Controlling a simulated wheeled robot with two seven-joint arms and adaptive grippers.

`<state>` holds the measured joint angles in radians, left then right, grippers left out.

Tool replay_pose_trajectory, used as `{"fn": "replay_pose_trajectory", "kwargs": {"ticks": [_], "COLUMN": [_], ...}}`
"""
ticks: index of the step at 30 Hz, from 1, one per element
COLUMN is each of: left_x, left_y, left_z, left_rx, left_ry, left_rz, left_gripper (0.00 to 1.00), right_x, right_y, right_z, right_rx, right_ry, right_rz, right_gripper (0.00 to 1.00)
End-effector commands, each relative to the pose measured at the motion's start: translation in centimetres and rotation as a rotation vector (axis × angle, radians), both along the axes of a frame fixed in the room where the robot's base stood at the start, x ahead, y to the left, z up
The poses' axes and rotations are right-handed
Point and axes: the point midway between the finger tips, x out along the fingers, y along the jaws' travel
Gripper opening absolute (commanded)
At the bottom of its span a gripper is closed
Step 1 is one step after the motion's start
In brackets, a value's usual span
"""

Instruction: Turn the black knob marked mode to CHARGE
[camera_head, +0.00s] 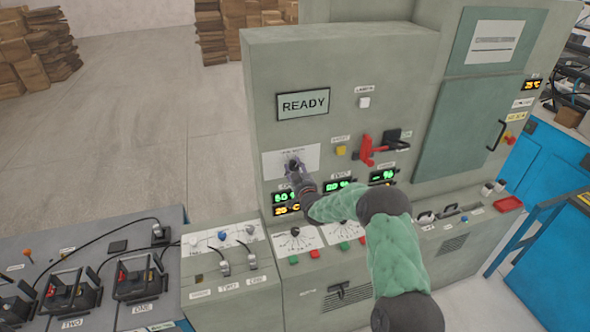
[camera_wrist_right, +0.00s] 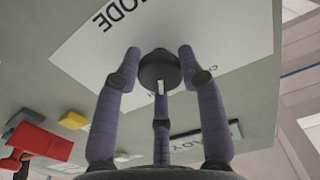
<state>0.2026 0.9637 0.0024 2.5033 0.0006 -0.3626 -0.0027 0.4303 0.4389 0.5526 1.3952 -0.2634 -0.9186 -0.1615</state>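The black mode knob (camera_wrist_right: 160,68) sits on a white label plate (camera_wrist_right: 90,58) that reads MODE, upside down in the right wrist view. A short white mark shows on the knob's edge, pointing down in that view. The lettering beside the knob is mostly hidden by a finger. My right gripper (camera_wrist_right: 160,75) has its purple fingers spread around the knob, with narrow gaps at its sides; contact is not clear. In the head view my right gripper (camera_head: 293,168) is at the plate (camera_head: 309,155) below the READY display and covers most of the knob. My left gripper is out of view.
The READY display (camera_head: 303,103) is above. A yellow button (camera_head: 341,151) and a red lever handle (camera_head: 367,150) are to the right. Lit green readouts (camera_head: 337,185) and dials (camera_head: 295,238) lie below. Black-handled switches (camera_head: 137,282) stand on the bench at lower left.

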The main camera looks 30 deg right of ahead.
Motion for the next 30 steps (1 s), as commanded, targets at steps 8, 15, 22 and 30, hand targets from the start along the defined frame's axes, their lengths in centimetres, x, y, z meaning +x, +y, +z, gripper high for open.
{"fn": "replay_pose_trajectory", "kwargs": {"ticks": [8,15,22,30], "left_x": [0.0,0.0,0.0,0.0], "left_y": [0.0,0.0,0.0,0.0], "left_z": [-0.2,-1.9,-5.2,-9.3], "left_rx": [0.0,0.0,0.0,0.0], "left_ry": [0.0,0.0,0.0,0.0], "left_rz": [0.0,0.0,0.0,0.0], "left_gripper": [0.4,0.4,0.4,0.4], "right_x": [-0.1,-0.1,-0.1,-0.2], "right_y": [0.1,0.1,0.1,0.0], "right_z": [-0.4,-0.8,-1.1,-1.2], "right_rx": [-0.004,-0.078,-0.242,-0.489], "right_ry": [0.008,0.027,0.067,0.128], "right_rz": [0.001,0.002,0.001,0.001], "right_gripper": [0.07,0.07,0.07,0.07]}}
